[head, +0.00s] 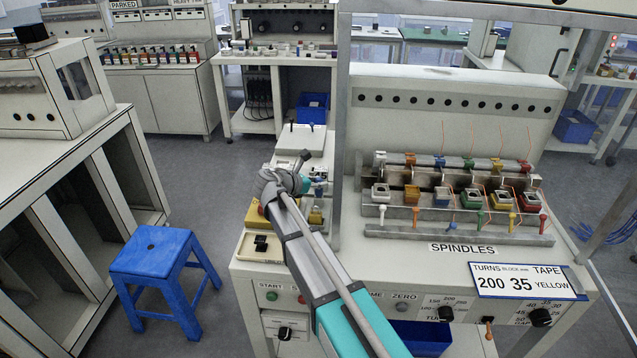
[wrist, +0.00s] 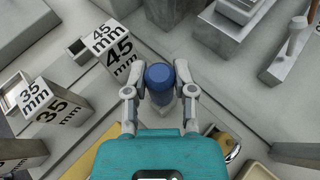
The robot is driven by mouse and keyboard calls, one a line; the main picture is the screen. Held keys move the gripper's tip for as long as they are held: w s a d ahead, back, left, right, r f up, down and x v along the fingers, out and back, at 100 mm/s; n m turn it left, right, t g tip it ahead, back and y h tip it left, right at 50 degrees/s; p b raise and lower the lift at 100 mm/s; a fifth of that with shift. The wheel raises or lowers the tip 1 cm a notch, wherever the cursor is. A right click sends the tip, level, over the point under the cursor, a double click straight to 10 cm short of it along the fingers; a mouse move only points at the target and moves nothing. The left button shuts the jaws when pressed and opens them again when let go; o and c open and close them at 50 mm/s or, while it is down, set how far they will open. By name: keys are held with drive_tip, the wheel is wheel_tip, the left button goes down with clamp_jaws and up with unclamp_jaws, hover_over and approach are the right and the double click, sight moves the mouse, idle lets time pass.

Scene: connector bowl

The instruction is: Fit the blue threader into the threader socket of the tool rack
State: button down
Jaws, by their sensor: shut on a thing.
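The blue threader (wrist: 159,76) is upright between the fingers of my gripper (wrist: 160,92) in the wrist view. Its round blue top faces the camera, and a grey-blue part shows behind it. My gripper is shut on it, one finger on each side. In the head view my wrist and arm hide most of the gripper (head: 318,188), and I cannot make out the threader there. I cannot tell for certain which part is the tool rack or its threader socket. Grey metal blocks (wrist: 222,30) stand beyond the gripper at the upper right of the wrist view.
Blocks marked 45 mm (wrist: 117,52) and 35 mm (wrist: 48,100) stand left of the gripper. A slotted metal block (wrist: 287,62) is at right. The spindle bench (head: 395,255) with coloured holders lies right of my arm. A blue stool (head: 152,252) stands on the floor at left.

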drive_tip(key=shift+f+b, duration=0.35)
idle(0.3)
drive_tip(key=shift+c, duration=1.8)
unclamp_jaws()
drive_tip(key=shift+r, duration=0.15)
wheel_tip(320, 180, up, 8)
drive_tip(key=p, duration=0.8)
